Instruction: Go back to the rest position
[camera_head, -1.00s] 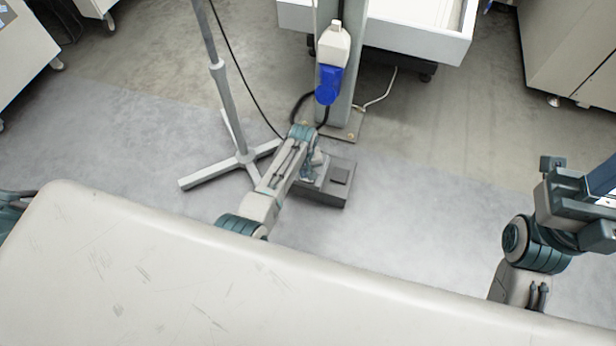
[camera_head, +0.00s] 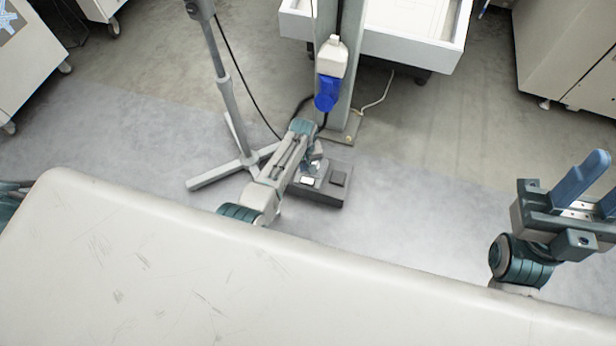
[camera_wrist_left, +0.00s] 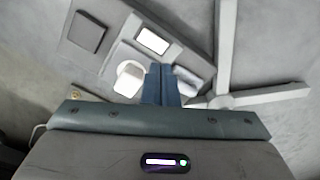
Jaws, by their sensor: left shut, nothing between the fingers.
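My left gripper (camera_head: 310,168) hangs at the end of my left arm in the middle of the head view, above a low grey floor unit (camera_head: 322,193). The arm partly hides it there. In the left wrist view its two blue fingers (camera_wrist_left: 161,84) are together with nothing between them. My right gripper (camera_head: 594,192) is at the right edge of the head view. Its blue fingers point up and stand apart, with a gap between them; one is cut off by the frame edge.
A stand with splayed feet (camera_head: 215,176) is left of my left arm. A white tray cart (camera_head: 410,45) and cabinets (camera_head: 567,50) are behind. Floor between the arms is clear.

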